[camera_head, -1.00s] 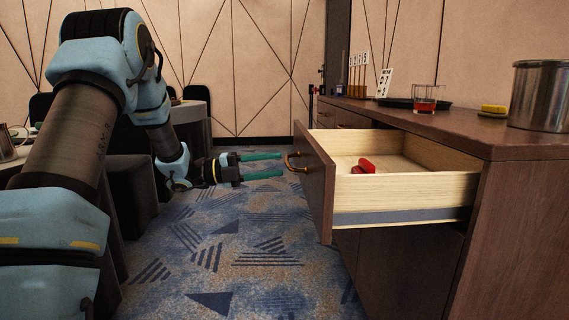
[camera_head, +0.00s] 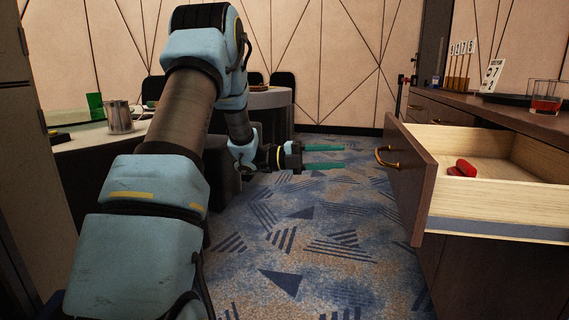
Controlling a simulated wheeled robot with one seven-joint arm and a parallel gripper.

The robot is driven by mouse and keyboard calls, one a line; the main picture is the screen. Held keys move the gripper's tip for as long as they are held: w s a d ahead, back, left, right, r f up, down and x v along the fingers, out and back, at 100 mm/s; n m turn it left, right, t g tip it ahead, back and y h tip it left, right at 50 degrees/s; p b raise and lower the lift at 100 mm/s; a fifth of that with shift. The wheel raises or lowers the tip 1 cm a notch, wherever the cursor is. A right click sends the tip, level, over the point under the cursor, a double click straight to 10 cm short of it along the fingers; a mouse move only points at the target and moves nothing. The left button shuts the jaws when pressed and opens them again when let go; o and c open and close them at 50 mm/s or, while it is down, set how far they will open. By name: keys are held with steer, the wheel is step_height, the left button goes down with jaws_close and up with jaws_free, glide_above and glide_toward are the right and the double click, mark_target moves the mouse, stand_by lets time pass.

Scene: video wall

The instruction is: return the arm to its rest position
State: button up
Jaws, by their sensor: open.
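My arm (camera_head: 185,115) is blue and grey and reaches forward from the lower left of the head view. My gripper (camera_head: 335,157) is at its far end, with two teal fingers parted and nothing between them. The fingers point right, towards the brass handle (camera_head: 388,157) of a pulled-out drawer. A gap of floor shows between the fingertips and the handle. The drawer (camera_head: 500,200) stands open and holds a red object (camera_head: 462,168).
The brown cabinet (camera_head: 480,108) on the right bears a glass of red liquid (camera_head: 545,104), a dark tray and number cards (camera_head: 491,75). Patterned carpet (camera_head: 300,250) lies clear between.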

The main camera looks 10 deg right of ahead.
steer(key=w+a+n+t+y, duration=0.4)
steer(key=w+n+t, duration=0.6)
steer(key=n+t, duration=0.3)
steer(key=a+f+n+t+y, duration=0.3)
steer(key=a+f+n+y, duration=0.2)
steer(key=a+n+y, duration=0.5)
steer(key=s+a+f+n+g+y, duration=0.3)
steer(key=s+a+f+n+g, duration=0.15)
steer(key=s+a+n, duration=0.65)
steer(key=s+a+f+n+g, duration=0.25)
steer(key=s+n+g, duration=0.2)
steer(key=s, duration=1.05)
step_height(320, 180, up, 32)
steer(key=w+p, duration=0.1)
steer(key=p, duration=3)
steer(key=shift+a+f+t+y+p, duration=0.15)
steer(key=shift+a+t+y+p, duration=0.05)
steer(key=shift+t+y+p, duration=0.2)
